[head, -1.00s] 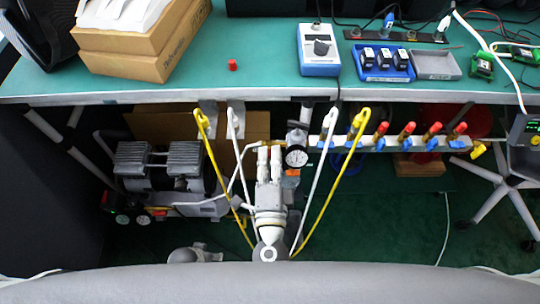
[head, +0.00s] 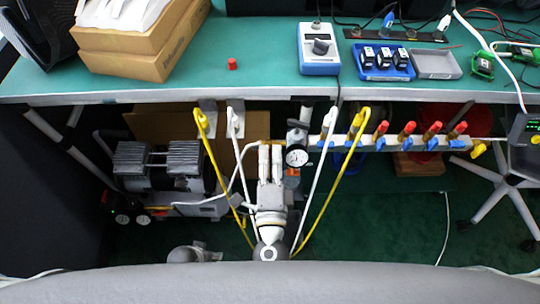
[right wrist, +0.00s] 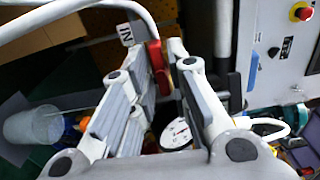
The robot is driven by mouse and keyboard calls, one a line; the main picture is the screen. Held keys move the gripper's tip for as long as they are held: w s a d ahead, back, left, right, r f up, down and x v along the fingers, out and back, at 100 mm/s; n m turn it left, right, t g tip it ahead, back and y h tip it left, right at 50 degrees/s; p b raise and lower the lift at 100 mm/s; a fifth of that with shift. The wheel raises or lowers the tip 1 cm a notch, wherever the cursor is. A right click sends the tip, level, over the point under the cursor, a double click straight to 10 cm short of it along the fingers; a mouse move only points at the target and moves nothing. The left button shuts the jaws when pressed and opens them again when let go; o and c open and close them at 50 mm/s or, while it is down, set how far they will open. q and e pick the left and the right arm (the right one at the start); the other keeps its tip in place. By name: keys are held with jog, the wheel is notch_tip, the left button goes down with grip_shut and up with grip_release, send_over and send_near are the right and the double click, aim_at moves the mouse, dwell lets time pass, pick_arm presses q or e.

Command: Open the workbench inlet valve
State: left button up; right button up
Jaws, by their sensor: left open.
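My right gripper (head: 270,150) reaches under the bench edge, just left of a round white pressure gauge (head: 297,157). In the right wrist view, a red lever handle (right wrist: 157,62) beside a tag reading "IN" (right wrist: 125,35) stands between the fingertips (right wrist: 166,50). The handle is close to the left finger. Whether both fingers press on it is not clear. The gauge (right wrist: 177,133) also shows between the fingers. In the head view, the fingers and wrist hide most of the valve. My left gripper (head: 195,253) is low, left of the right one, partly cut off by my body, and away from the valve.
A manifold with several red-and-blue valves (head: 408,143) runs right of the gauge. Yellow (head: 213,160) and white hoses hang around the right arm. A compressor (head: 160,165) stands at left. The green bench top (head: 265,75) is above, carrying boxes and instruments.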

jog(key=shift+o, duration=0.7)
jog(key=s, duration=1.2)
